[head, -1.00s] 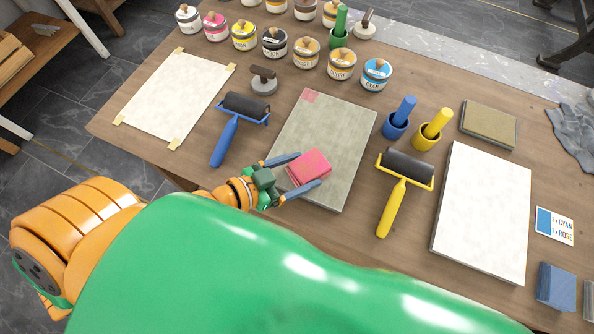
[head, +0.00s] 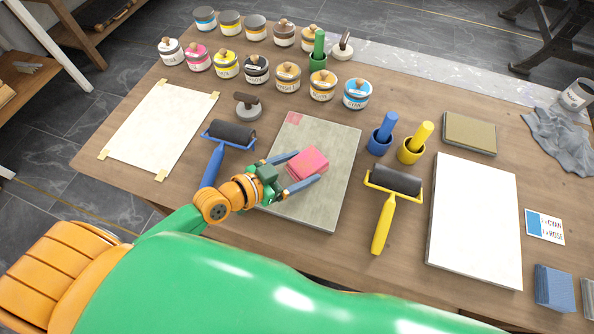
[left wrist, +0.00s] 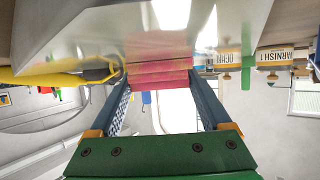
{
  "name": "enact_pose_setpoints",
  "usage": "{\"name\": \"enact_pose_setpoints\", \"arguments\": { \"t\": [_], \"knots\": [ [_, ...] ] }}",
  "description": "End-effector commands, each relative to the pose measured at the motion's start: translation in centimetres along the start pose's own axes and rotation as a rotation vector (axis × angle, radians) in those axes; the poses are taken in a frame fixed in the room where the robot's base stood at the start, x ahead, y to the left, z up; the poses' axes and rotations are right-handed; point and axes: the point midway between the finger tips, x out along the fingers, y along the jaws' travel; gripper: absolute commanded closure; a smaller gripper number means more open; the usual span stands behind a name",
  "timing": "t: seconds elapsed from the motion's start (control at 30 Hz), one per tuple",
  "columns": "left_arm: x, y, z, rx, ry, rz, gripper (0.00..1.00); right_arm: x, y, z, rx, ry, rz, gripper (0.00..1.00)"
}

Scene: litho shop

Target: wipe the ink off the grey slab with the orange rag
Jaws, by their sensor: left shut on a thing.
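The grey slab (head: 340,185) lies flat on the wooden table, with a pink ink patch (head: 297,118) at its far left corner. My left gripper (head: 305,168) is shut on a folded rag (head: 308,160), over the slab's middle. The rag looks pink-red in the head view; in the left wrist view it (left wrist: 158,70) shows pink and orange layers between the blue fingers, close against the slab's face (left wrist: 100,45). I cannot tell whether it presses on the slab. The slab under the rag is hidden. My right gripper is out of view.
A blue-handled roller (head: 230,134) lies left of the slab, a yellow-handled roller (head: 395,180) right of it. Blue (head: 381,138) and yellow (head: 413,150) pots stand at its right. Several ink tins line the back. A white slab (head: 475,220) lies farther right.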

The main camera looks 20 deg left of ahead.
Motion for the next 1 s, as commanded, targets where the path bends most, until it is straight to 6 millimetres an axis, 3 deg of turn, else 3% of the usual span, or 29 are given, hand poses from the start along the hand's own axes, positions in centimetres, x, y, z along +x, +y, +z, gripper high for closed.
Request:
{"name": "enact_pose_setpoints", "arguments": {
  "t": [0.3, 0.6, 1.0],
  "knots": [
    [-2.0, 1.6, 1.1, 0.001, -0.004, 0.002, 0.81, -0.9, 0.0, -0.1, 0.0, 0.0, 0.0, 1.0],
    [0.1, 0.0, 0.1, 0.002, -0.001, 0.001, 0.81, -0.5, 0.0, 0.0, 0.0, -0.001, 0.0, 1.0],
    [-0.1, -0.1, -0.8, 0.001, 0.0, 0.001, 0.81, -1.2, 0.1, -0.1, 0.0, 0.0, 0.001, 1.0]
  ]
}}
